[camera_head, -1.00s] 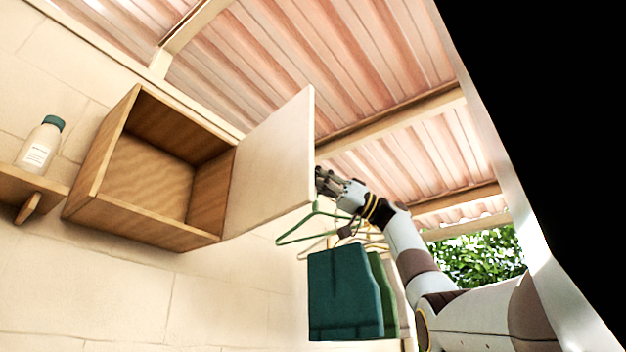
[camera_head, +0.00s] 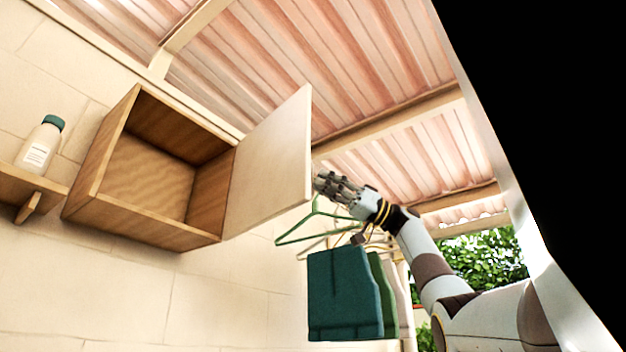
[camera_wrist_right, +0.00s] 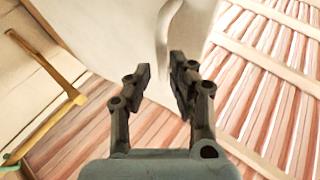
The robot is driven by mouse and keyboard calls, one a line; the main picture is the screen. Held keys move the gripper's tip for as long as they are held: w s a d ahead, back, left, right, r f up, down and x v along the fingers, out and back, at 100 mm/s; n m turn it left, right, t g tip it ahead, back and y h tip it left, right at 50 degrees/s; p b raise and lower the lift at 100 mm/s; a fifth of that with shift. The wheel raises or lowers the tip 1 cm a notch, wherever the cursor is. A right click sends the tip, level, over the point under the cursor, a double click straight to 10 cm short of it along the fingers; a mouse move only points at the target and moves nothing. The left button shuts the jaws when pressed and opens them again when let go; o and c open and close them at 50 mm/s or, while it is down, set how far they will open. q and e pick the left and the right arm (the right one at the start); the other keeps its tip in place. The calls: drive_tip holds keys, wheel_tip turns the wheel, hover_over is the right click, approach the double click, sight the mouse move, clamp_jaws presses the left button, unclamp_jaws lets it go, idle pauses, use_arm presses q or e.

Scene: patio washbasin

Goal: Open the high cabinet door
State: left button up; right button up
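The high cabinet (camera_head: 150,232) is a wooden box on the wall in the head view, with its empty inside in full sight. Its pale door (camera_head: 270,165) stands wide open, swung out from the cabinet's right side. My right gripper (camera_head: 320,182) is just right of the door's free edge, and I cannot tell whether it touches it. In the right wrist view my right gripper (camera_wrist_right: 160,75) has its two dark fingers apart with nothing held between them. A large pale surface lies beyond them; I cannot tell what it is. My left gripper is not in view.
Green clothes (camera_head: 343,295) hang on hangers below my right gripper. A white bottle with a teal cap (camera_head: 40,145) stands on a small wooden shelf (camera_head: 28,190) left of the cabinet. Roof beams (camera_head: 395,120) pass overhead.

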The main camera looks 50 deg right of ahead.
drive_tip(key=v, duration=0.9)
